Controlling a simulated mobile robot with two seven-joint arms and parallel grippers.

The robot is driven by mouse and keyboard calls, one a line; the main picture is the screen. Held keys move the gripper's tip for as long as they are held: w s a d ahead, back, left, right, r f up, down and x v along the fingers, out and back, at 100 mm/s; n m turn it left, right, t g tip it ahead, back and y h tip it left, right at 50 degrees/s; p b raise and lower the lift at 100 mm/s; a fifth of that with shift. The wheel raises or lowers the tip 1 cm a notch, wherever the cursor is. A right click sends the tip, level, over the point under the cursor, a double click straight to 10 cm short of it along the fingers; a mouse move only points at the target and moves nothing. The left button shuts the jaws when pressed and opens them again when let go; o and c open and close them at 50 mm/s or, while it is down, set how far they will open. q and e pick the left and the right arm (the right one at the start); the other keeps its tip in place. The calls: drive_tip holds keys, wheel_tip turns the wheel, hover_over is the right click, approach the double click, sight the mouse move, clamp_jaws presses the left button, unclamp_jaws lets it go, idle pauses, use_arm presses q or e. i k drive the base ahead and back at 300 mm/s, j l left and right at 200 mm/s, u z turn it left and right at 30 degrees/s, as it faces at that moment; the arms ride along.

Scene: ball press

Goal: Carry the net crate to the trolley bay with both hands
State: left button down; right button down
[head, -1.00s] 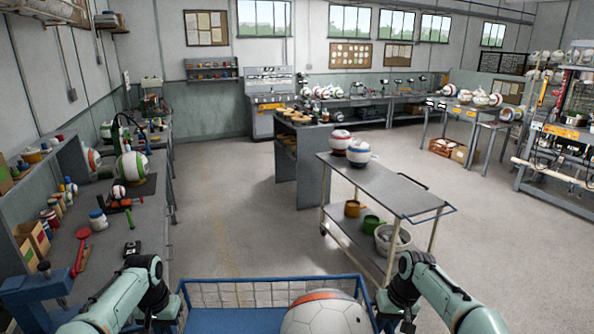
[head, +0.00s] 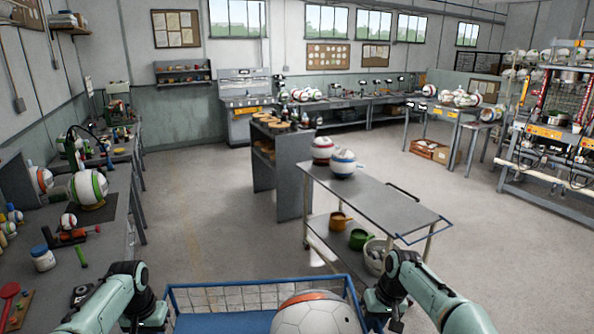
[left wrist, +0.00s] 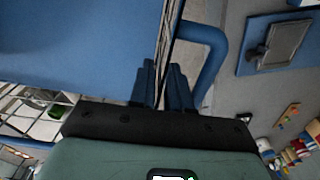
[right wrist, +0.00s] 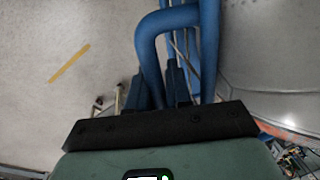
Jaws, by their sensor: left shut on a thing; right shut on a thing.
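The net crate (head: 255,282) has a blue rim and wire mesh sides. It is at the bottom centre of the head view, cut off by the frame edge. A white ball with an orange band (head: 305,320) lies in it. My left gripper (head: 160,312) is at the crate's left side, and my right gripper (head: 376,305) is at its right side. The right wrist view shows the right fingers (right wrist: 162,85) shut on a blue handle (right wrist: 152,35). I cannot pick out the trolley bay.
A grey trolley (head: 390,197) carrying two balls stands ahead, close beyond my right arm. A cluttered bench (head: 110,225) runs along the left. A grey shelf unit (head: 290,150) stands beyond the trolley. Open floor (head: 210,220) lies between bench and trolley.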

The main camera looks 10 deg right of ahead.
sight(381, 205)
drive_tip(key=i, duration=1.3)
drive_tip(key=i+j+z, duration=0.1)
drive_tip(key=i, duration=1.15)
drive_tip(key=i+j, duration=0.1)
drive_tip(key=i, duration=1.2)
drive_tip(key=z, duration=2.15)
